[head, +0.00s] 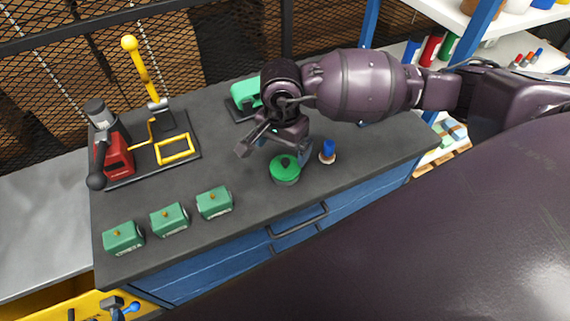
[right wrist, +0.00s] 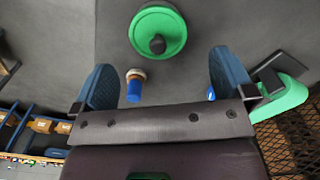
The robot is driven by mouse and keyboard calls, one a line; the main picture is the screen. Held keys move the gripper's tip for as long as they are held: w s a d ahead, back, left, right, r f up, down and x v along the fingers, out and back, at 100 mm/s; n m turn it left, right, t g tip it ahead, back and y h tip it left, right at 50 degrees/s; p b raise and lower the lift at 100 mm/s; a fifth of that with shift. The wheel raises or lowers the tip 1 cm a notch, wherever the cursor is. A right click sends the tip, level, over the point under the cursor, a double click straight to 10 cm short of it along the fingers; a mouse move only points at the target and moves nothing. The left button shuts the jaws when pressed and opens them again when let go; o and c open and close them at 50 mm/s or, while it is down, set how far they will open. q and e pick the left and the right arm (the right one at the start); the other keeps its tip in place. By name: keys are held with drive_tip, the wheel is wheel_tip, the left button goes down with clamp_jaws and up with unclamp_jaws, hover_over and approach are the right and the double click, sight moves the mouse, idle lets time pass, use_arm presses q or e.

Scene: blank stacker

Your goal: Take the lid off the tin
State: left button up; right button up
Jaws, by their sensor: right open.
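The tin (head: 285,178) stands near the front edge of the dark bench top, with its round green lid (head: 284,165) on it. The lid has a dark knob in its middle. In the right wrist view the lid (right wrist: 170,22) and its knob (right wrist: 157,44) lie beyond the fingertips, roughly centred between them. My right gripper (head: 277,143) is open and empty, just behind the tin in the head view and apart from it. Its two blue fingers (right wrist: 162,72) are spread wide in the right wrist view. My left gripper is not in view.
A small blue-topped object (head: 327,150) stands right of the tin, close to the right gripper. A green item (head: 244,93) lies behind it. Several green boxes (head: 170,218) line the front left. A red tool (head: 117,155) and yellow frame (head: 175,149) stand at the back left.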

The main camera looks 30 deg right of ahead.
sight(285, 161)
drive_tip(key=shift+s+d+f+p, duration=0.15)
drive_tip(key=shift+f+p, duration=0.1)
drive_tip(key=shift+f, duration=1.35)
drive_tip(key=shift+w+d+f+p, duration=0.1)
drive_tip(key=shift+f+p, duration=0.15)
drive_tip(key=shift+f, duration=1.35)
drive_tip(key=c, duration=0.8)
